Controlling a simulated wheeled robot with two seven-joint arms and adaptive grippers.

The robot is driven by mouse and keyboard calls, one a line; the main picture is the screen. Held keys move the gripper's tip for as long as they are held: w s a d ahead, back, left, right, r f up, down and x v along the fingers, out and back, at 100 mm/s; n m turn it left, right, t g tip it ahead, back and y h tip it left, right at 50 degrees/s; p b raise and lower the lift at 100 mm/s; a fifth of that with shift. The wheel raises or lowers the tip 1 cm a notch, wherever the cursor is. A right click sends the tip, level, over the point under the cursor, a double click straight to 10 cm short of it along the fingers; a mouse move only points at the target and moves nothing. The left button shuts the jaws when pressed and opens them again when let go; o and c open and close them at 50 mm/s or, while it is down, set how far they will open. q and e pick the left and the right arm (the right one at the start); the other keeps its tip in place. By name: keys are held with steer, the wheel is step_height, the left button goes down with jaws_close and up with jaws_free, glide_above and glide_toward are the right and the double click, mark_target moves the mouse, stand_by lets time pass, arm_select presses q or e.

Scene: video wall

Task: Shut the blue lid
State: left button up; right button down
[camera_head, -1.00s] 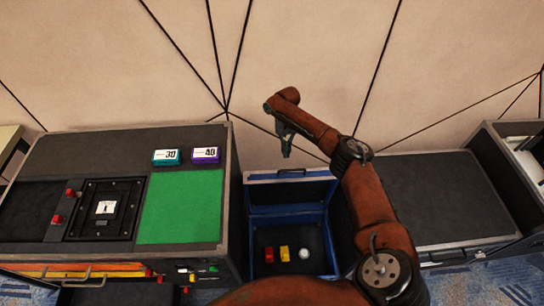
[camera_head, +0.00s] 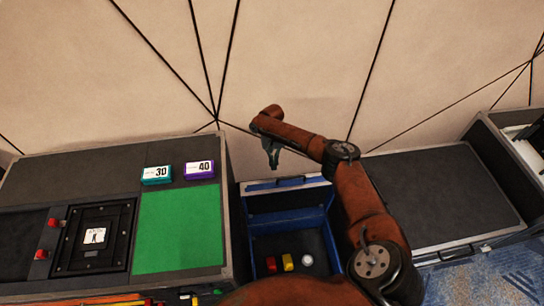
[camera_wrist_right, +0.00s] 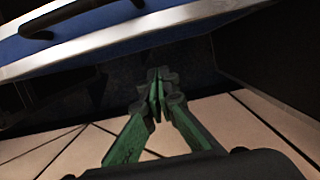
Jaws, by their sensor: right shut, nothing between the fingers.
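The blue lid (camera_head: 282,203) stands open at the back of a blue-rimmed box (camera_head: 332,246), with a dark handle (camera_head: 290,182) along its pale top edge. My right gripper (camera_head: 273,166) points down just behind and above that edge, left of the handle in the head view. Its green fingers (camera_wrist_right: 157,95) are shut and empty in the right wrist view. The lid's edge (camera_wrist_right: 150,43) and handle (camera_wrist_right: 82,14) cross the top of that view, apart from the fingers. My left gripper is out of view.
Red and yellow blocks (camera_head: 287,262) and a white ball (camera_head: 307,260) lie inside the box. A cabinet with a green mat (camera_head: 180,228) stands left, a dark-topped unit (camera_head: 440,200) right. The wall is close behind.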

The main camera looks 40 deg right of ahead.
steer(key=shift+s+a+p, duration=0.3)
steer(key=shift+s+a, duration=0.2)
steer(key=shift+s, duration=0.4)
steer(key=shift+s+a+p, duration=0.3)
steer(key=shift+s+a, duration=0.15)
steer(key=shift+s, duration=0.4)
